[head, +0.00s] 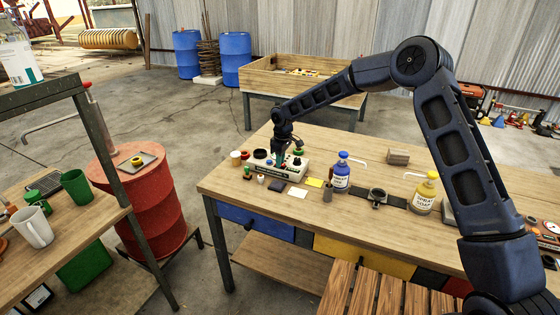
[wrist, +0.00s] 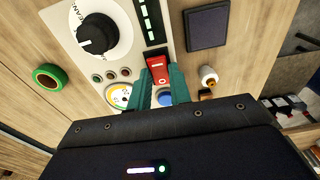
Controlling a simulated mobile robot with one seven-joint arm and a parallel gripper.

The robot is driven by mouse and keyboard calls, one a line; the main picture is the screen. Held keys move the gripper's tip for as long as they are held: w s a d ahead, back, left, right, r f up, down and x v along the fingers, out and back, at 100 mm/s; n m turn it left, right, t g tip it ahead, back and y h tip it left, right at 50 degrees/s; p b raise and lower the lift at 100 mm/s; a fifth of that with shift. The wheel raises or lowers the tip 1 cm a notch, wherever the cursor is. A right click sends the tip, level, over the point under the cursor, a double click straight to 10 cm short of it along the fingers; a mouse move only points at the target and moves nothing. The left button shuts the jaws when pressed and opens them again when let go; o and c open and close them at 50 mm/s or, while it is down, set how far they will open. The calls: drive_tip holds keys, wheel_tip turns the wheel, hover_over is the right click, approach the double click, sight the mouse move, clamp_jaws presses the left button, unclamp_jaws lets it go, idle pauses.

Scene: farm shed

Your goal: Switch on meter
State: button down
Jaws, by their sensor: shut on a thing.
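The meter (head: 298,168) is a pale box near the far left part of the wooden workbench. In the wrist view its pale face (wrist: 124,63) shows a large white dial with a black knob (wrist: 92,38), a row of green bars and a red rocker switch (wrist: 157,62). My gripper (wrist: 160,73) has its two teal fingers on either side of the red switch, closed on it. In the head view my gripper (head: 281,157) reaches down over the meter, and the fingertips are small there.
Small items lie close around the meter, among them a dark square pad (wrist: 207,27), a green ring (wrist: 48,77) and a yellow card (head: 314,183). A blue bottle (head: 342,175) and a yellow bottle (head: 424,195) stand to the right on the workbench (head: 236,182).

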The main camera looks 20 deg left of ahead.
drive_tip(key=shift+d+f+y, duration=0.1)
drive_tip(key=shift+d+y, duration=0.15)
drive_tip(key=shift+y, duration=0.7)
drive_tip(key=shift+d+y, duration=0.2)
drive_tip(key=shift+y, duration=0.75)
drive_tip(key=c, duration=1.3)
unclamp_jaws()
drive_tip(key=v, duration=1)
drive_tip(key=shift+d+r, duration=0.15)
drive_tip(key=shift+r, duration=0.25)
